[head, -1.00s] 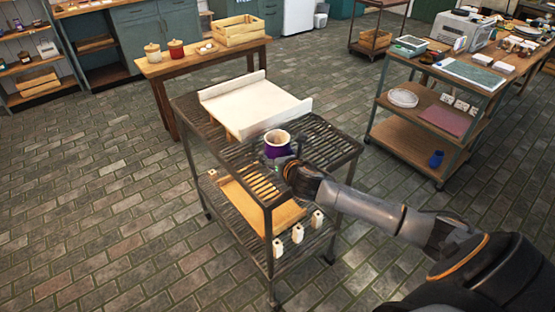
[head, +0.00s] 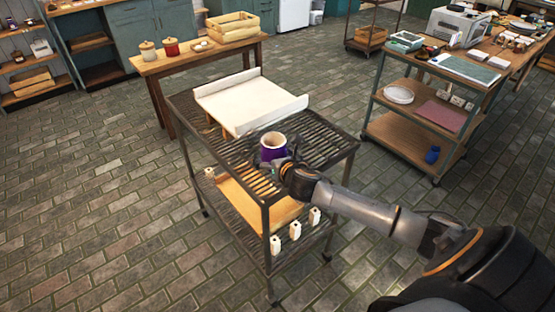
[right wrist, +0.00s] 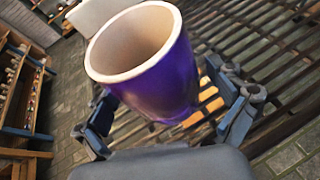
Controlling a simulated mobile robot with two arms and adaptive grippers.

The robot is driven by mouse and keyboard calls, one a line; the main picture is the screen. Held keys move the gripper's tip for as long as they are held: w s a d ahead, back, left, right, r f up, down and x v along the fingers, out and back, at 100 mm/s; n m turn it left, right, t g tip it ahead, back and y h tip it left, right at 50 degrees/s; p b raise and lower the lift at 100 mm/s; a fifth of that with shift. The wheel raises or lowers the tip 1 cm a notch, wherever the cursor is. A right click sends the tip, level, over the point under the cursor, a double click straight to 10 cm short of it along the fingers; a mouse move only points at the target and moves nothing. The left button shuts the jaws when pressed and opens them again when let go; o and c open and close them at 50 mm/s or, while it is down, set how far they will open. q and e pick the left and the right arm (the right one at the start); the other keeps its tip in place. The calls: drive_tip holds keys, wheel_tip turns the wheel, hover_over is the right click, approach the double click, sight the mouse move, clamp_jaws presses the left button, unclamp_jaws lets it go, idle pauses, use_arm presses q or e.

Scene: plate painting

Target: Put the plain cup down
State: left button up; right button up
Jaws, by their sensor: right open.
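The plain cup (head: 273,150) is purple with a cream rim and cream inside. It stands upright on the slatted top of the dark metal rack cart (head: 322,146), just in front of the white board. In the right wrist view the cup (right wrist: 160,75) fills the upper middle, and its inside looks empty. My right gripper (head: 279,163) is at the near side of the cup. In the wrist view its fingers (right wrist: 168,105) are spread, one on each side of the cup, with a gap on the right. My left gripper is out of view.
A white board with raised edges (head: 250,103) covers the back of the cart top. Slats right of the cup are bare. The lower shelf holds a wooden board (head: 253,203) and several small white blocks (head: 295,231). A wooden table (head: 190,60) and a workbench (head: 415,140) stand behind.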

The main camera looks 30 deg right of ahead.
drive_tip(key=v, duration=1.2)
